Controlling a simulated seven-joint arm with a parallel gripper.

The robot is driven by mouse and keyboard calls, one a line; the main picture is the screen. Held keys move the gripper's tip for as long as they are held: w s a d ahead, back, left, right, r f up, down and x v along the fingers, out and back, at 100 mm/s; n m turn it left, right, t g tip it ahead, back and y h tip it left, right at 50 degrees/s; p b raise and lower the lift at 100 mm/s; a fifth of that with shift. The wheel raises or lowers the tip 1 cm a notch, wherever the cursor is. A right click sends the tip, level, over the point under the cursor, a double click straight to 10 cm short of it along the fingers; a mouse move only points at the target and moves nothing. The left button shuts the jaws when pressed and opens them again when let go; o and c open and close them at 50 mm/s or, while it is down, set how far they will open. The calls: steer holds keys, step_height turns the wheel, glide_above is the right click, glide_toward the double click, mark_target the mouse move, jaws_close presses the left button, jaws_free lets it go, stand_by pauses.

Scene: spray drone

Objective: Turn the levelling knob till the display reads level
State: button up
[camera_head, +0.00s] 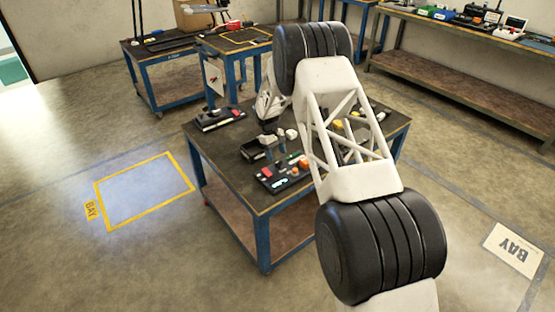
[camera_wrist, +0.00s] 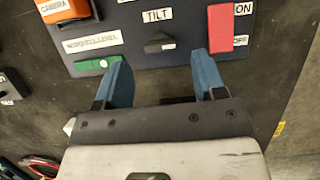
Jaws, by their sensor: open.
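In the wrist view, a dark panel (camera_wrist: 130,20) carries a small black knob (camera_wrist: 159,43) below a TILT label. A green strip with a pale mark (camera_wrist: 97,64), like a level display, sits at its lower left under a white label reading something like "level". In the head view, the panel (camera_head: 284,177) lies on the table, partly hidden by my arm.
An orange CAMERA part (camera_wrist: 66,9) is at the panel's upper left. Another dark device (camera_wrist: 10,88) lies to the left, with red and black cables (camera_wrist: 40,165) lower down. The blue-legged table (camera_head: 232,172) holds several small items. The floor around it is clear.

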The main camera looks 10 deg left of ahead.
steer(key=shift+v, duration=1.85)
steer(key=s+d+r+m+t+y, duration=0.1)
steer(key=s+d+r, duration=0.4)
steer(key=r, duration=0.5)
steer(key=s+d+r+m, duration=0.1)
steer(key=s+d+r, duration=0.4)
steer(key=r, duration=0.5)
steer(key=s+d+r+m+t+y, duration=0.1)
steer(key=s+d+r+m, duration=0.2)
steer(key=s+d+r, duration=1.05)
steer(key=s+d+r+m+t, duration=0.1)
steer(key=s+d+r, duration=0.2)
steer(key=s, duration=0.7)
steer(key=s+d+r+m+t, duration=0.1)
steer(key=s+d+r, duration=0.15)
steer(key=s, duration=0.65)
steer(key=s+d+f+m, duration=0.1)
steer(key=s+d, duration=0.1)
steer(key=s, duration=0.8)
steer(key=s+d+m+t+y, duration=0.1)
steer(key=s, duration=0.8)
steer(key=shift+s+d+f+t, duration=0.3)
steer(key=shift+s+d+f, duration=0.1)
